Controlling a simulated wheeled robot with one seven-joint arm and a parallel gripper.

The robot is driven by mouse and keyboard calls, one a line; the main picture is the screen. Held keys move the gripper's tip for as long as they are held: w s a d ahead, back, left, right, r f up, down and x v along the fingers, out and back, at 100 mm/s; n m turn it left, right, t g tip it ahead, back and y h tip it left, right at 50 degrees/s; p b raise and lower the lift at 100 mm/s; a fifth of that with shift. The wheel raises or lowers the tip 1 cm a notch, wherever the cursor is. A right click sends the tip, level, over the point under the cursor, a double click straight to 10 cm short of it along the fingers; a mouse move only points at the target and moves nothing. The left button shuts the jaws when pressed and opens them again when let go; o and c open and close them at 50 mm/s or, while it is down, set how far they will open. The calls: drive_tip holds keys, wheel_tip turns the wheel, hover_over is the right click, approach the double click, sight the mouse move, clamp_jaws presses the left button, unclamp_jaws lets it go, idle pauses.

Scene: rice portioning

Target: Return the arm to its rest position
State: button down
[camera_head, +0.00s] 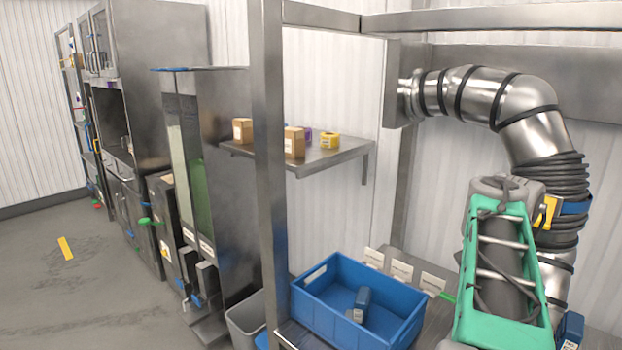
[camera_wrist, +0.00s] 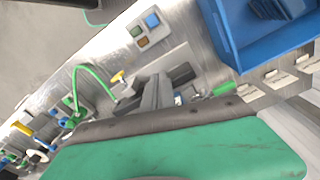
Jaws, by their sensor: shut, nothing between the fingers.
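My gripper (camera_wrist: 157,88) shows in the wrist view as grey fingers close together, beyond the dark edge of a green panel. It looks shut and empty, above a metal worktop. In the head view a green frame (camera_head: 463,305) with cables, seemingly part of my arm, rises at the lower right. The fingers cannot be made out there.
A blue crate (camera_head: 318,315) holding a dark blue item (camera_head: 362,300) stands beside white labelled cards (camera_head: 402,271); the crate (camera_wrist: 228,40) is also in the wrist view. A banded metal pipe (camera_head: 470,92) curves down at right. A shelf (camera_head: 310,160) carries small boxes.

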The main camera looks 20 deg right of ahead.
drive_tip(key=w+a+f+n+t, duration=0.1)
drive_tip(key=w+a+f+n, duration=0.15)
drive_tip(key=a, duration=0.35)
drive_tip(key=w+a+f+n+h, duration=0.1)
drive_tip(key=w+a+n, duration=0.1)
drive_tip(key=a+n, duration=0.25)
drive_tip(key=w+a+f+n+t, duration=0.1)
drive_tip(key=w+a+f+n, duration=0.1)
drive_tip(key=a, duration=0.5)
drive_tip(key=a+f+n, duration=0.3)
drive_tip(key=a, duration=0.4)
drive_tip(key=s+a+f+n+t+y, duration=0.1)
drive_tip(key=a+f+n, duration=0.3)
drive_tip(key=a, duration=0.4)
drive_tip(key=shift+s+n+p, duration=0.2)
drive_tip(key=shift+n+p, duration=0.1)
drive_tip(key=shift+f, duration=0.1)
